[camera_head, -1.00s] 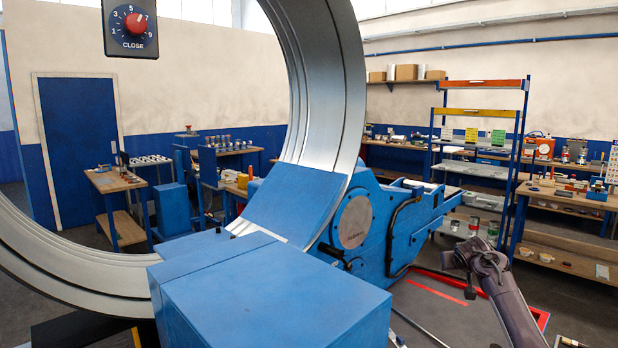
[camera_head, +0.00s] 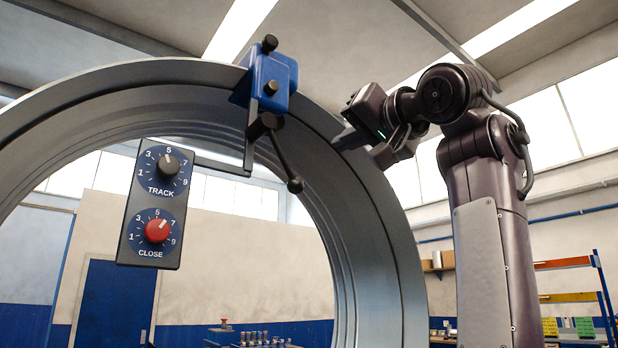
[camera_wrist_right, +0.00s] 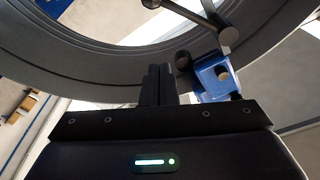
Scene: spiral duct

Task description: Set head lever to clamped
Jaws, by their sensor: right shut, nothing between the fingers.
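The head lever (camera_head: 281,158) is a thin dark rod with a ball end, hanging down and slightly right from a black hub under the blue head (camera_head: 270,80). The head sits on top of the large grey ring. My right gripper (camera_head: 345,138) is shut and empty, right of the lever and apart from it, in front of the ring's upper right. In the right wrist view its closed fingers (camera_wrist_right: 158,85) stand left of the blue head (camera_wrist_right: 213,76), with dark rods and a hub beyond. My left gripper is not in view.
A control panel (camera_head: 153,205) with TRACK and CLOSE dials hangs from a bracket left of the lever. The grey ring (camera_head: 375,225) curves down behind my right gripper. Shelves (camera_head: 570,297) stand far off at the lower right.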

